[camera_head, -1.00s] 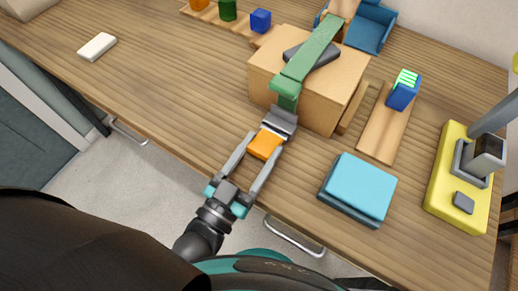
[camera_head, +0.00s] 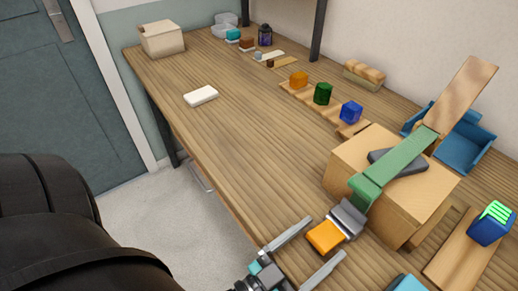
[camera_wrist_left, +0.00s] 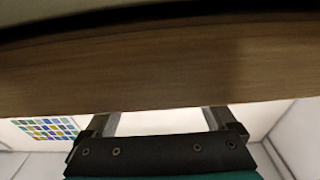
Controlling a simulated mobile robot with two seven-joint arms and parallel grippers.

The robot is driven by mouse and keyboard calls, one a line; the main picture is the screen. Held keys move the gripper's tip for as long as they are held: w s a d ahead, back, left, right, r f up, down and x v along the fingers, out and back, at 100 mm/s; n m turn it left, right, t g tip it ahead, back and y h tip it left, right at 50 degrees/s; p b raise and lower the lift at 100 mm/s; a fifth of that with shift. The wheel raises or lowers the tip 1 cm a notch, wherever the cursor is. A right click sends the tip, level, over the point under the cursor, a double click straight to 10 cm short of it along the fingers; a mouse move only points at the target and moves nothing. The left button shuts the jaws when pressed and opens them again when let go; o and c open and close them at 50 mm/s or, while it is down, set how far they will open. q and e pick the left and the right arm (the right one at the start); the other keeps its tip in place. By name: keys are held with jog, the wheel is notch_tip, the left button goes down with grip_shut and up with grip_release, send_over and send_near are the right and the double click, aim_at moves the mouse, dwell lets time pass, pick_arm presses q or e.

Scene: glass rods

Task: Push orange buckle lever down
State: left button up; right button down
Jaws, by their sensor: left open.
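The orange buckle lever (camera_head: 324,237) sticks out from a grey metal buckle (camera_head: 349,218) at the front of a wooden box (camera_head: 350,168). A green strap (camera_head: 385,178) runs from the buckle over the box. My left gripper (camera_head: 326,239) is open, and in the head view its two fingers appear on either side of the lever. Whether it touches the lever, or how high it is, I cannot tell. In the left wrist view the open fingers (camera_wrist_left: 158,112) show below a brown wooden band; the lever is not visible there. My right gripper is not in view.
A dark pad (camera_head: 398,162) lies under the strap on the box. Orange, green and blue pieces stand on a wooden strip (camera_head: 337,121) behind. A blue holder (camera_head: 468,140) is at the right. A white block (camera_head: 201,95) lies on the mostly clear left tabletop (camera_head: 235,140).

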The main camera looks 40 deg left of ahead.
pick_arm(q)
jog(key=v, duration=1.4)
jog(key=shift+s+p, duration=0.3)
jog(key=shift+p, duration=0.15)
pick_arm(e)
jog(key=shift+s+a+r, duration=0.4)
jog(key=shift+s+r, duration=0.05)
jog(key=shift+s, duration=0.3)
pick_arm(q)
jog(key=shift+a+f, duration=0.1)
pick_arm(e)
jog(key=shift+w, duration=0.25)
pick_arm(q)
jog(key=shift+w, duration=0.15)
